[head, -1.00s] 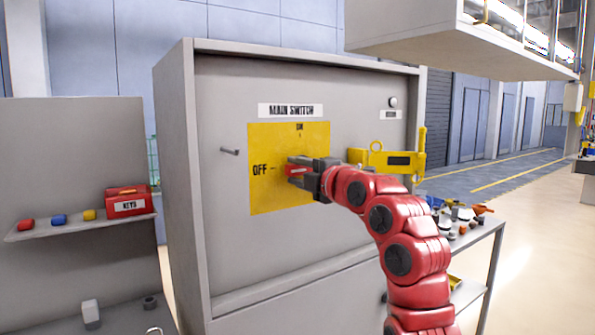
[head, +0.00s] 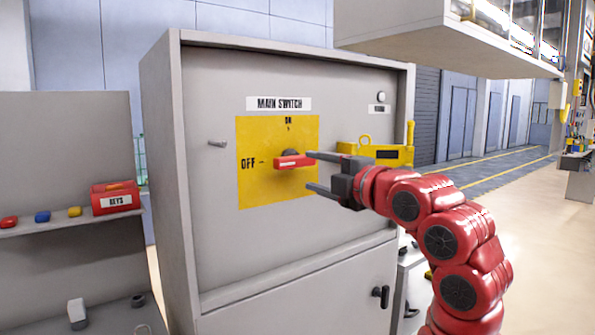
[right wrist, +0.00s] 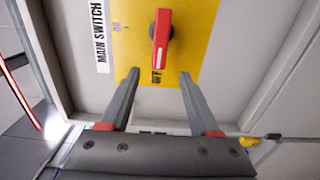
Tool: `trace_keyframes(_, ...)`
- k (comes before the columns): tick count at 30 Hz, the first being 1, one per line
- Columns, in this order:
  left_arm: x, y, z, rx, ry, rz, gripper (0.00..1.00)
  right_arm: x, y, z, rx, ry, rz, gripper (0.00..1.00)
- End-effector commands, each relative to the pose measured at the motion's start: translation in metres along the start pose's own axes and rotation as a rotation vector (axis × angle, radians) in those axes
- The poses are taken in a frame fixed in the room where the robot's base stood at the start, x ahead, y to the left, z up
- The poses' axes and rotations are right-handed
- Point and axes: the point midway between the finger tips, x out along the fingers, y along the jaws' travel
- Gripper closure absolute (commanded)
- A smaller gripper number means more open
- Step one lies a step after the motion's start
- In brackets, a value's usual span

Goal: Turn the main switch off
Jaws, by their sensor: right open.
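The main switch handle (head: 294,162) is a red bar on a dark hub, mounted on a yellow plate (head: 262,190) on the grey cabinet. The bar lies about level, in line with the OFF mark to its left. ON is marked above it. In the right wrist view the red handle (right wrist: 161,38) also lines up with the OFF mark, its white-marked end toward OFF. My right gripper (head: 311,171) is open and empty, just right of the handle and apart from it. Its two fingers also show in the right wrist view (right wrist: 159,74). My left gripper is out of view.
A yellow bracket (head: 390,156) sticks out at the cabinet's right, behind my right gripper. A small peg (head: 217,143) sits left of the plate. A shelf at left holds a red KEYS box (head: 117,198) and several coloured pieces. An overhead cabinet (head: 400,35) hangs at upper right.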

Motion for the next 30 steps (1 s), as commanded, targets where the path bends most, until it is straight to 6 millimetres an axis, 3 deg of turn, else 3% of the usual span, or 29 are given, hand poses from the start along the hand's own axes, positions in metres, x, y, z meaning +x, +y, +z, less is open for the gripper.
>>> trace_keyframes(1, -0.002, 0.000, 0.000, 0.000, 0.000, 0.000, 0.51, -0.014, -0.001, 0.001, -0.004, -0.005, 0.003, 0.38)
trace_keyframes(6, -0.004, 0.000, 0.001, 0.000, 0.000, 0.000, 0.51, -0.048, -0.001, 0.001, -0.002, -0.003, -0.001, 0.38)
trace_keyframes(12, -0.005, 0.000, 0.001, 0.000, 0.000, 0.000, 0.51, -0.066, -0.001, 0.000, 0.000, 0.000, 0.000, 0.38)
trace_keyframes(24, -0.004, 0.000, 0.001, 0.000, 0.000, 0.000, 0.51, -0.066, -0.001, 0.002, 0.018, 0.000, 0.007, 0.38)
trace_keyframes(28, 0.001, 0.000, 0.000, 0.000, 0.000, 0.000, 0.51, -0.056, 0.001, 0.025, 0.158, -0.013, 0.099, 0.38)
trace_keyframes(30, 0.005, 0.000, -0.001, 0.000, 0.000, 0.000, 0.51, -0.048, -0.002, 0.051, 0.298, -0.032, 0.199, 0.38)
